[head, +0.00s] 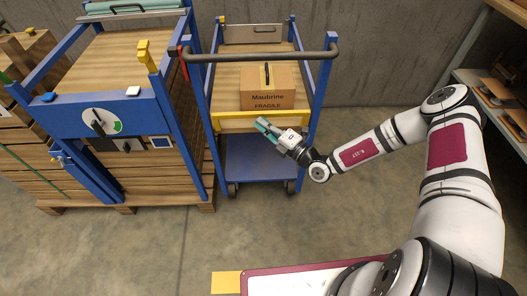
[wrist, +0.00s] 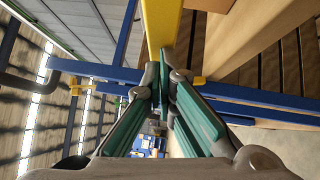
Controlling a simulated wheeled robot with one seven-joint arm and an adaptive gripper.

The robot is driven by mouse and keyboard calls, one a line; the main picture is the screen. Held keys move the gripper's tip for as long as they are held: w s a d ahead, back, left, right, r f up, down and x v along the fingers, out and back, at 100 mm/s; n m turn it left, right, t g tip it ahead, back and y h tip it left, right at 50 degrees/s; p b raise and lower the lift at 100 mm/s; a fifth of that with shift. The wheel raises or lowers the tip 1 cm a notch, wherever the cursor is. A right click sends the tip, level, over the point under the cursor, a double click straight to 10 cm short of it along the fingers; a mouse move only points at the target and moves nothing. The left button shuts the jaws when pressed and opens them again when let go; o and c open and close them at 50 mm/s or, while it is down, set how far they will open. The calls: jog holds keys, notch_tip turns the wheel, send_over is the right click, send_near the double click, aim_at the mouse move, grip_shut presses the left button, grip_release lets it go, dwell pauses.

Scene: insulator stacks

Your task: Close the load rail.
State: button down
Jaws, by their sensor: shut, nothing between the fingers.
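A yellow bar also shows at the top of the wrist view (wrist: 161,22). My gripper (head: 262,126) has teal fingers and is shut and empty. In the head view it overlaps the middle of the rail and hides a small part of it. In the wrist view the fingertips (wrist: 165,62) are close to the bar; I cannot tell whether they touch.
A blue-framed unit with a dial (head: 101,121) and wood stands close at left. Shelving (head: 490,95) is at right. Open floor lies in front.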

jog(key=shift+w+r+m, duration=0.25)
jog(key=shift+r+m, duration=0.05)
jog(key=shift+w+r+p, duration=0.15)
jog(key=shift+w+p, duration=0.35)
jog(key=shift+w, duration=0.1)
